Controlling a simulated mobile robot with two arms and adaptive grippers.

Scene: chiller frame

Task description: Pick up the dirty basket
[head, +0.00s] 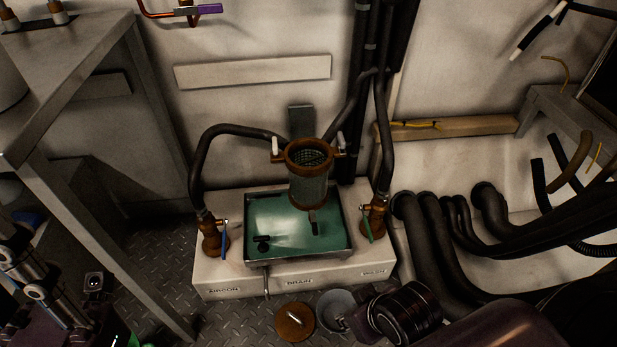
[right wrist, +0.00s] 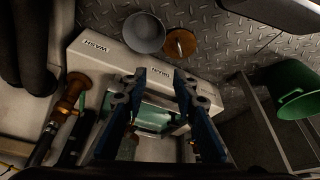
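The basket (head: 311,157) shows as a round wire mesh inside the open top of a strainer housing (head: 308,188) with a rusty brown flange. The housing stands upright over a green-bottomed drain tray (head: 250,213). How dirty the mesh is cannot be told. In the right wrist view my right gripper (right wrist: 159,77) is open with nothing between its blue fingers; the tray (right wrist: 152,118) shows beyond them. Its fingers do not show clearly in the head view, where my dark right wrist is at the lower right. Parts of my left arm are at the lower left; its finger state is unclear.
A grey bucket (head: 338,306) and a round brown lid (head: 295,322) are on the floor in front of the white base (head: 300,282). Hoses and valves flank the tray. Thick black pipes (head: 430,240) crowd the right. A green bucket (right wrist: 296,90) shows at right in the wrist view.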

